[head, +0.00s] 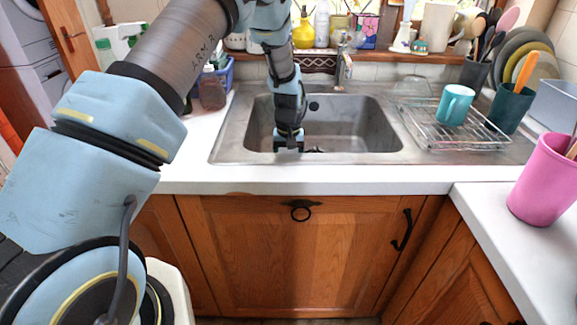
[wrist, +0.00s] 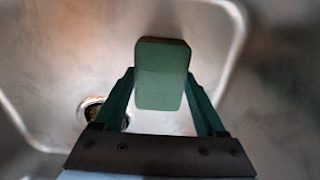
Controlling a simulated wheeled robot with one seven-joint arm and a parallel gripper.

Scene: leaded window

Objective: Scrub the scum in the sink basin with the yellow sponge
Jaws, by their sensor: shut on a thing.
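The steel sink basin (head: 352,125) is in the middle of the head view. My gripper (head: 288,147) points down inside its left part. In the wrist view my gripper (wrist: 165,100) is shut on a block-shaped sponge (wrist: 162,75) with rounded corners. The face I see is green; no yellow shows. Under it is the grey basin floor (wrist: 70,60), with a round drain (wrist: 94,108) to the left, partly behind a finger. The drain looks dark and brownish inside. I cannot make out clear scum, or whether the sponge touches the basin.
A wire rack (head: 460,130) with a teal mug (head: 455,104) stands right of the basin. A dark green utensil cup (head: 511,106) and a pink cup (head: 545,178) are farther right. The faucet (head: 341,68) rises behind the basin. The front counter (head: 330,181) is clear.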

